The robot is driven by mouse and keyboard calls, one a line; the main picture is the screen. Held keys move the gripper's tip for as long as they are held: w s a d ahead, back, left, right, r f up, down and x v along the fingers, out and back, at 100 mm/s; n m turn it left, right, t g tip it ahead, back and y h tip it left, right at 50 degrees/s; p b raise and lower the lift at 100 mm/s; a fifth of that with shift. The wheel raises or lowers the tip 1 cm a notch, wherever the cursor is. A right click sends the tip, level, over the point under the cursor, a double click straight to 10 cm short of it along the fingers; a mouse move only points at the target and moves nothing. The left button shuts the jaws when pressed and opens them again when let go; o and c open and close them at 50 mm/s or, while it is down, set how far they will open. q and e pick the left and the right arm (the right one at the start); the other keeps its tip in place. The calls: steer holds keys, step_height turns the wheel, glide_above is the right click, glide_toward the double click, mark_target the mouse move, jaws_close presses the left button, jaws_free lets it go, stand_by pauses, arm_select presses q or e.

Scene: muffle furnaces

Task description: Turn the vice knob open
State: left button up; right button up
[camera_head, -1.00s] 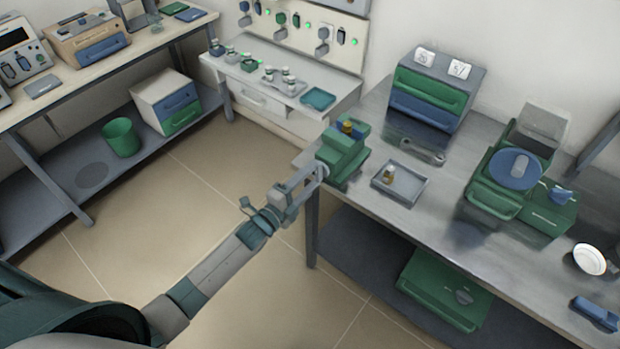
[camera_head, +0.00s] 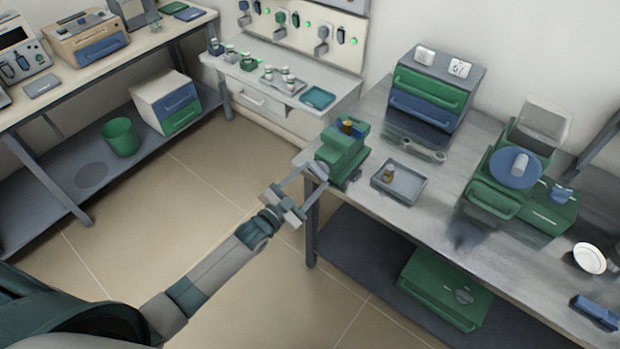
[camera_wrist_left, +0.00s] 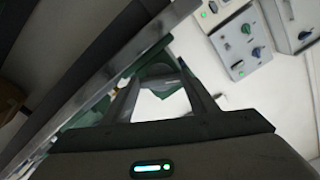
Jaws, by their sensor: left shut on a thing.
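The green vice (camera_head: 342,155) stands at the left corner of the grey bench, with a small brass-coloured piece and a blue part on top. Its grey knob (camera_head: 317,171) is on the side facing my arm. My left gripper (camera_head: 313,175) reaches in from the lower left, its two fingers shut on the knob and mostly covering it. My right gripper is not in view.
On the grey bench (camera_head: 455,205), a small tray (camera_head: 398,183) lies right of the vice, with a drawer unit (camera_head: 432,90) behind and a green device with a blue disc (camera_head: 513,168) farther right. Open floor (camera_head: 220,215) lies around my left arm.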

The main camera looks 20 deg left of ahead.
arm_select(q)
steer(key=shift+s+d+n+b, duration=0.1)
steer(key=shift+n+b, duration=0.3)
steer(key=shift+n, duration=2.6)
steer(key=shift+s+d+n+b, duration=0.15)
steer(key=shift+n+b, duration=0.3)
steer(key=shift+n, duration=2.55)
steer(key=shift+w+d+n+b, duration=0.1)
steer(key=shift+n+b, duration=0.3)
steer(key=shift+n, duration=2.6)
steer(key=o, duration=1)
steer(key=shift+o, duration=0.2)
steer(key=shift+s, duration=0.15)
